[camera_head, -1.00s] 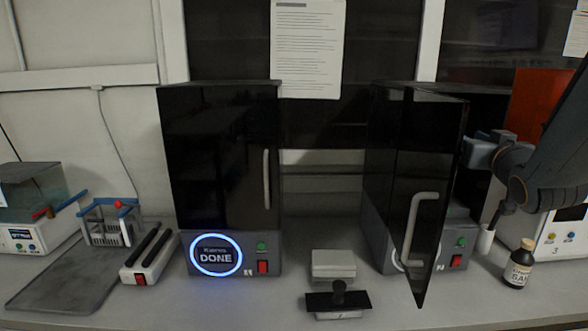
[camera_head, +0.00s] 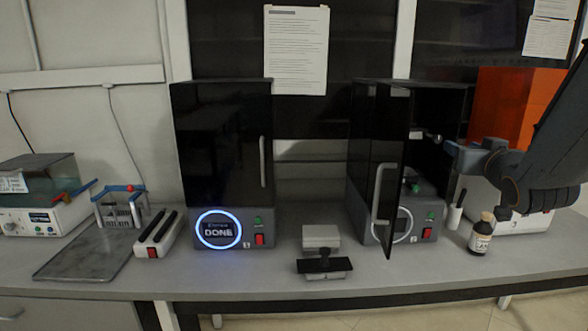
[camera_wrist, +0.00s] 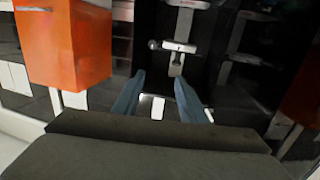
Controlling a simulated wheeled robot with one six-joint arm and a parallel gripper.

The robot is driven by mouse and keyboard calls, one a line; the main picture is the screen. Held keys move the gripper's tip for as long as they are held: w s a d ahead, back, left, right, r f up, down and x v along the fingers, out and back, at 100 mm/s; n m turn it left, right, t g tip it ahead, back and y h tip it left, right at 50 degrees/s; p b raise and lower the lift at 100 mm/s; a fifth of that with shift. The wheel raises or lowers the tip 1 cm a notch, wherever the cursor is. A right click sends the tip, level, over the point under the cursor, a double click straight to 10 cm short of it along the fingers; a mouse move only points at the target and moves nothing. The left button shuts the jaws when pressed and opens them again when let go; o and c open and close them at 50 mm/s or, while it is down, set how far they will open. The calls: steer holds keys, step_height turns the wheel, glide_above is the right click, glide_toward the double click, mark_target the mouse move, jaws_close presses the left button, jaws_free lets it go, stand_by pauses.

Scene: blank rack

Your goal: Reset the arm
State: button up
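My arm reaches in from the right in the head view. My gripper (camera_head: 450,155) is at the open front of the right-hand black machine (camera_head: 362,135), to the right of its door (camera_head: 392,170), which stands ajar. In the wrist view, the two blue-grey fingers of my gripper (camera_wrist: 160,95) are apart, with nothing held between them. Beyond them are the dark interior of a machine and a pale bracket-like fitting (camera_wrist: 180,47).
A closed black machine (camera_head: 222,140) shows a blue-lit "DONE" ring. A stamp-like block (camera_head: 322,262) lies between the machines. A brown bottle (camera_head: 480,240) and an orange box (camera_head: 515,105) are at the right. A grey tray (camera_head: 85,250) lies at left.

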steer(key=s+a+f+g+y, duration=0.1)
steer(key=s+a+f+g, duration=0.35)
steer(key=f, duration=0.55)
steer(key=s+a+f+g, duration=0.35)
steer(key=a+f, duration=0.25)
steer(key=f, duration=0.3)
steer(key=s+a+f+n+g, duration=0.1)
steer(key=s+a+f+g, duration=0.3)
steer(key=s, duration=0.3)
steer(key=s+a+f+n+g+y, duration=0.1)
steer(key=s+a+f+g, duration=0.3)
steer(key=s+a, duration=0.2)
steer(key=shift+s+f+y, duration=0.2)
steer(key=shift+s+y, duration=0.1)
steer(key=shift+s, duration=0.95)
